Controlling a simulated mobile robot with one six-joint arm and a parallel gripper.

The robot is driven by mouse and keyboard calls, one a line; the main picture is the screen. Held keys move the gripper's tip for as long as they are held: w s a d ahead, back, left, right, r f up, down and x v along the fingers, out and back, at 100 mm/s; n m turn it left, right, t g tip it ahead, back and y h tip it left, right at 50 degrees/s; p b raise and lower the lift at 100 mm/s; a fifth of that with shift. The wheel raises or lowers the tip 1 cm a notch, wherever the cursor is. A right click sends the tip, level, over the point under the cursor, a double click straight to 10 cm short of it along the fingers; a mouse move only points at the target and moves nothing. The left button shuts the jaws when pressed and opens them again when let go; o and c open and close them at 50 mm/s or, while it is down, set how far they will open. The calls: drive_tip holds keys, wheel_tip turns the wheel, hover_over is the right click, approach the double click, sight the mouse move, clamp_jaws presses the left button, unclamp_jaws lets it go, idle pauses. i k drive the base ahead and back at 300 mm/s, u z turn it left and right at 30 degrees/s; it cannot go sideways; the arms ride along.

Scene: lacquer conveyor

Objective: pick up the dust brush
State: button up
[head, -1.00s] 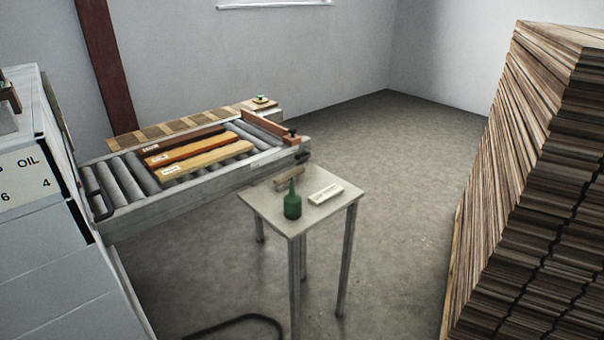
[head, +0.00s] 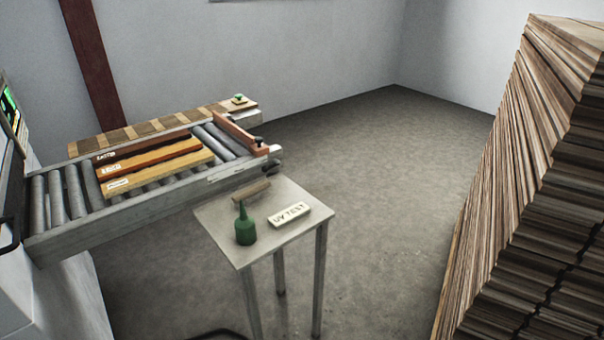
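A small grey side table (head: 283,240) stands at the end of the roller conveyor. A wooden bar-shaped object (head: 251,190) lies near its back edge; it looks like the dust brush, but any bristles are too small to make out. A green bottle with a pointed nozzle (head: 245,228) stands upright just in front of it. A pale block marked UV TEST (head: 289,214) lies to the right of the bottle. My gripper is not in view.
The roller conveyor (head: 65,195) carries several labelled boards and has a reddish wooden stop bar (head: 240,134) at its end. A tall stack of boards (head: 530,190) fills the right. Grey floor (head: 385,230) is open between table and stack.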

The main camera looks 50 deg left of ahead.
sight(250, 195)
drive_tip(key=u, duration=0.15)
drive_tip(key=i, duration=0.6)
drive_tip(key=u, duration=0.45)
drive_tip(key=k, duration=0.2)
drive_tip(key=u, duration=2.55)
drive_tip(key=k, duration=0.15)
drive_tip(key=u, duration=0.85)
